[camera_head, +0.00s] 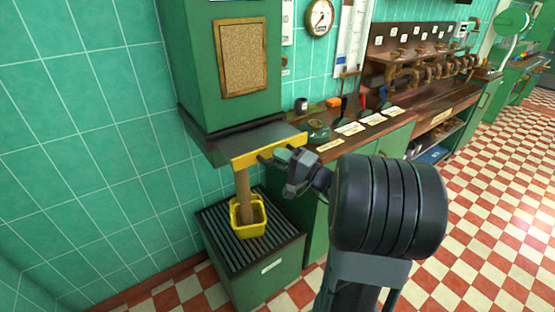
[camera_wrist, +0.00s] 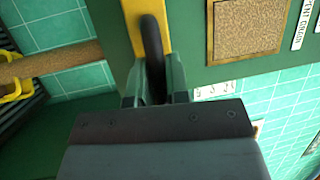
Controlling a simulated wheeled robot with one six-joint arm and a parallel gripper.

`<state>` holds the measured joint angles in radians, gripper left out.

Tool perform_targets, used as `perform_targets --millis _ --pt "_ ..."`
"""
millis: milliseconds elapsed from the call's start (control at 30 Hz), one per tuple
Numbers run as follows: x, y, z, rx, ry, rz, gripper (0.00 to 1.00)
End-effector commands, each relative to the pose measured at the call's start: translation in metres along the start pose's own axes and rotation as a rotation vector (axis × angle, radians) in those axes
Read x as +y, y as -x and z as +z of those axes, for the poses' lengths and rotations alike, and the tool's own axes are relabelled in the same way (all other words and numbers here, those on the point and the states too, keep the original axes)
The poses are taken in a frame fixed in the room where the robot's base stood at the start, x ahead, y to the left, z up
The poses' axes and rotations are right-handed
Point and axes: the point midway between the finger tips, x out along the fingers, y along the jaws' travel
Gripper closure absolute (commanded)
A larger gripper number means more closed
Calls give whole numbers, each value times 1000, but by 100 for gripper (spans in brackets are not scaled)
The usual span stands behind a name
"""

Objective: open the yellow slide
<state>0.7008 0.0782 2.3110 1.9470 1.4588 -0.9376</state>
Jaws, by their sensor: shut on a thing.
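The yellow slide (camera_head: 252,156) is a flat bar across the front underside of a green hopper (camera_head: 232,75). Its yellow face also shows at the top of the wrist view (camera_wrist: 135,16). A dark curved handle (camera_wrist: 153,45) stands out from it. My gripper (camera_head: 273,157) is at the slide's front, its fingers (camera_wrist: 157,88) shut on that handle. A brown column (camera_head: 243,190), looking like a stream of grain, runs from under the slide down into a yellow bucket (camera_head: 235,221). The handle is mostly hidden by my gripper in the head view.
The bucket stands on a ribbed green stand (camera_head: 222,252) below the hopper. A wooden counter (camera_head: 345,140) with labels and small items runs to the right. A cork panel (camera_head: 243,57) is on the hopper front. The checkered floor (camera_head: 490,215) at right is clear.

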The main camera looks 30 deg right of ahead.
Motion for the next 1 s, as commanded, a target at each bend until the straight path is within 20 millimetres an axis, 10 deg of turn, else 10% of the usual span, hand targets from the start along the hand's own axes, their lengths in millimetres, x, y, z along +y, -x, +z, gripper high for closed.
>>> perform_targets --millis 100,133,400,733,1000 --pt "0 -1 -1 6 1 0 100" --pt "0 -1 -1 5 1 0 82" --pt "0 -3 0 0 0 -1 59" --pt "0 7 -1 4 1 0 59" --pt "1 58 -2 10 3 0 59"
